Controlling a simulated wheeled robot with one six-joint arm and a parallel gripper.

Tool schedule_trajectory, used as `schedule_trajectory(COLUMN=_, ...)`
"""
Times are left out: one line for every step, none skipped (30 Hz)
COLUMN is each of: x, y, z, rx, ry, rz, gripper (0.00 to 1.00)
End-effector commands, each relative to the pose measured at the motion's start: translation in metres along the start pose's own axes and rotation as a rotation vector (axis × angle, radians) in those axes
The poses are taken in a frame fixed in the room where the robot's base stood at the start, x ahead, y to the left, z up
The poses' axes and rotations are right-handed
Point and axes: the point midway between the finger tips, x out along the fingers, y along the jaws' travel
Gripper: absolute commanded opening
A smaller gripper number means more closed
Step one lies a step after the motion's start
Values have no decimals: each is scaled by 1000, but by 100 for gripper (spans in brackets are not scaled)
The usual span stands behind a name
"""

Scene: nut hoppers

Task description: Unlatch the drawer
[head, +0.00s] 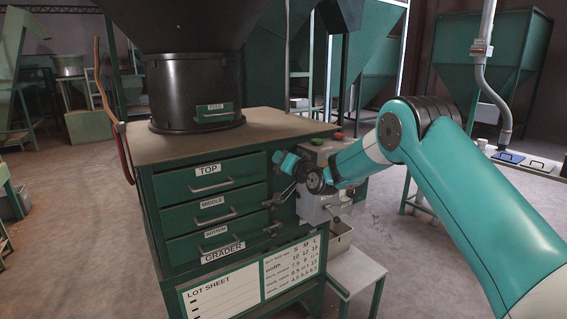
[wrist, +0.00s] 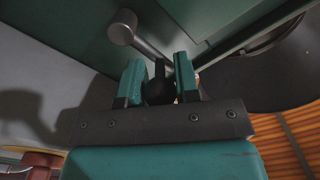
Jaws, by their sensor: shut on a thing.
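The green cabinet has three drawers: the top drawer (head: 228,183), the middle drawer (head: 190,217) and the bottom drawer (head: 187,247), all looking closed. My gripper (head: 280,158) is at the cabinet's right front edge, level with the top drawer. In the wrist view, my gripper (wrist: 158,85) is shut on the dark knob (wrist: 158,90) of a latch. The latch's grey lever (wrist: 143,45) runs up-left from the knob to a round pivot (wrist: 123,26). Grey latches sit beside the middle drawer (head: 270,203) and bottom drawer (head: 272,229). My gripper hides the held latch in the head view.
A grey machine (head: 318,205) stands close against the cabinet's right side, behind my gripper. A small white table (head: 357,270) is below it. A black hopper base (head: 195,90) stands on the cabinet top. The floor (head: 80,240) left of the cabinet is clear.

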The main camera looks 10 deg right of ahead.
Motion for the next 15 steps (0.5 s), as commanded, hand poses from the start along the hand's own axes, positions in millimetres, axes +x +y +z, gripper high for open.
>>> schedule_trajectory(x=1, y=-2, z=3, rx=5, ry=-6, rz=-5, gripper=6)
schedule_trajectory(x=1, y=-2, z=3, rx=5, ry=-5, rz=-5, gripper=6)
schedule_trajectory(x=1, y=-2, z=3, rx=4, ry=-5, rz=-5, gripper=6)
schedule_trajectory(x=1, y=-2, z=2, rx=4, ry=-5, rz=-5, gripper=6)
schedule_trajectory(x=1, y=-2, z=2, rx=4, ry=-4, rz=-5, gripper=6)
schedule_trajectory(x=1, y=-2, z=2, rx=3, ry=-4, rz=-5, gripper=6)
schedule_trajectory(x=1, y=-2, z=2, rx=3, ry=-3, rz=-5, gripper=6)
schedule_trajectory(x=1, y=-2, z=2, rx=2, ry=-3, rz=-5, gripper=6)
schedule_trajectory(x=1, y=-2, z=2, rx=2, ry=-2, rz=-5, gripper=6)
schedule_trajectory(x=1, y=-2, z=1, rx=1, ry=-2, rz=-5, gripper=34)
schedule_trajectory(x=1, y=-2, z=1, rx=1, ry=-2, rz=-5, gripper=41)
schedule_trajectory(x=1, y=-2, z=1, rx=0, ry=-1, rz=-4, gripper=50)
schedule_trajectory(x=1, y=-2, z=1, rx=0, ry=-1, rz=-4, gripper=54)
schedule_trajectory(x=1, y=-2, z=1, rx=-1, ry=0, rz=-3, gripper=54)
schedule_trajectory(x=1, y=-1, z=0, rx=-2, ry=0, rz=-2, gripper=54)
